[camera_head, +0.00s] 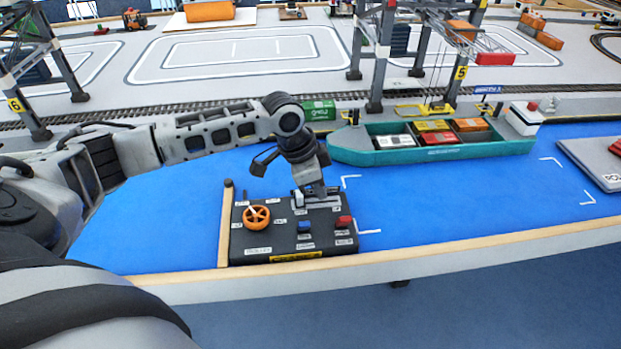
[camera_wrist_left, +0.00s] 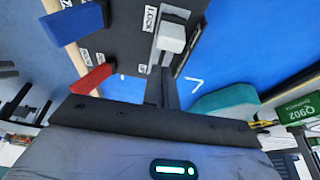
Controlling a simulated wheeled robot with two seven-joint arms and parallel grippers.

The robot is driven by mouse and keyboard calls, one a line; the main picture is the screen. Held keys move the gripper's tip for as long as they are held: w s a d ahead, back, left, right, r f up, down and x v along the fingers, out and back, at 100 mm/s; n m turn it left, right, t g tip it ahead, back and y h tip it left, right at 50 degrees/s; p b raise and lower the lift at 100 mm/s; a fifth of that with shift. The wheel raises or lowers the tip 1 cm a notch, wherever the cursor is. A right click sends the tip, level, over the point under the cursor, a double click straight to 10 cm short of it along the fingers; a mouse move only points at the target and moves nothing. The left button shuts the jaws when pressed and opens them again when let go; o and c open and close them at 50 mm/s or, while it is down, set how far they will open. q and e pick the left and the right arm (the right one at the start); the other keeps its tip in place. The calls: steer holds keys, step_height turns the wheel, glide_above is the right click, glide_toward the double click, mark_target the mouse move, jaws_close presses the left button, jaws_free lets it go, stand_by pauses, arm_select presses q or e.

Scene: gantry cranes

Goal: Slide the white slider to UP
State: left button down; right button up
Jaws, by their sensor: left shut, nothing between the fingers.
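A black control box (camera_head: 278,236) stands on the blue surface near the front edge. The white slider (camera_head: 298,197) is at the back of the box; in the left wrist view its white knob (camera_wrist_left: 172,37) stands on a pale track beside a label reading Lock. My left gripper (camera_head: 318,198) is shut and empty, tilted down at the back right part of the box, right of the knob. In the left wrist view its dark fingers (camera_wrist_left: 160,88) point toward the knob. I cannot tell whether they touch it. My right gripper is not in view.
The box also carries an orange wheel (camera_head: 256,217), a blue lever (camera_head: 304,227) and a red lever (camera_head: 344,222), close to my left gripper. A teal ship (camera_head: 430,153) lies behind. A wooden edge (camera_head: 440,247) runs along the front. Blue surface right of the box is clear.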

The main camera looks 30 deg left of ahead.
mark_target(308, 204)
arm_select(q)
steer(key=v, duration=1)
steer(key=shift+w+d+r, duration=0.15)
steer(key=shift+w+d, duration=0.15)
steer(key=shift+d, duration=0.1)
stand_by(1.1)
